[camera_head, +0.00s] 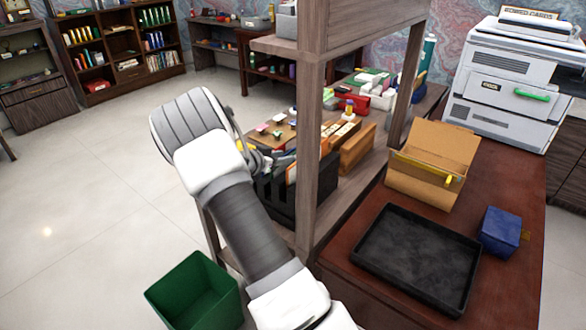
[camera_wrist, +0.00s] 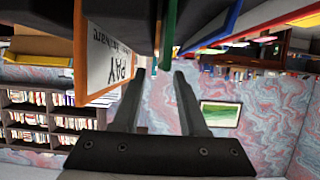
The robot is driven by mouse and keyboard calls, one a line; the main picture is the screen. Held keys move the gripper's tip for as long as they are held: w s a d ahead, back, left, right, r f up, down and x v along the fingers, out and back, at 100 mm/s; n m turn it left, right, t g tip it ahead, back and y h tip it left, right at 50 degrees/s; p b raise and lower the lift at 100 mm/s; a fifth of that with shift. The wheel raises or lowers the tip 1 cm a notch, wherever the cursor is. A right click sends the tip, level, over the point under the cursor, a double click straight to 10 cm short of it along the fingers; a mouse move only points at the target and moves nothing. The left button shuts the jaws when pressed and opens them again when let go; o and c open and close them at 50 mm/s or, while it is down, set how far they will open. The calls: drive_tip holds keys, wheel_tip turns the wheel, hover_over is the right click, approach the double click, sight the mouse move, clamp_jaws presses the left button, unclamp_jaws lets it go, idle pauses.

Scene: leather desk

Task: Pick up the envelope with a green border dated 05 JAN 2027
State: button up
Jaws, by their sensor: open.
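My gripper (camera_wrist: 160,74) is open in the wrist view, its two fingers apart, with nothing clearly held between them. Just past the fingertips is a thin green edge (camera_wrist: 169,32), possibly a green-bordered envelope seen edge-on; no date is readable. An orange-bordered envelope (camera_wrist: 106,52) with upside-down printed text, including "PAY", is left of the fingers and close to the left one. A blue edge (camera_wrist: 213,26) lies to the right. In the head view, my wrist hides the gripper beside a black file holder (camera_head: 322,180) containing papers.
A wooden shelf post (camera_head: 310,130) stands just right of my arm. Wooden organisers (camera_head: 358,146) sit behind the holder. A black tray (camera_head: 415,258), cardboard box (camera_head: 425,180) and blue box (camera_head: 499,232) occupy the red-brown desk. A green bin (camera_head: 190,292) stands below my arm.

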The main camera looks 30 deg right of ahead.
drive_tip(key=shift+x, duration=2.7)
drive_tip(key=shift+r, duration=0.1)
clamp_jaws()
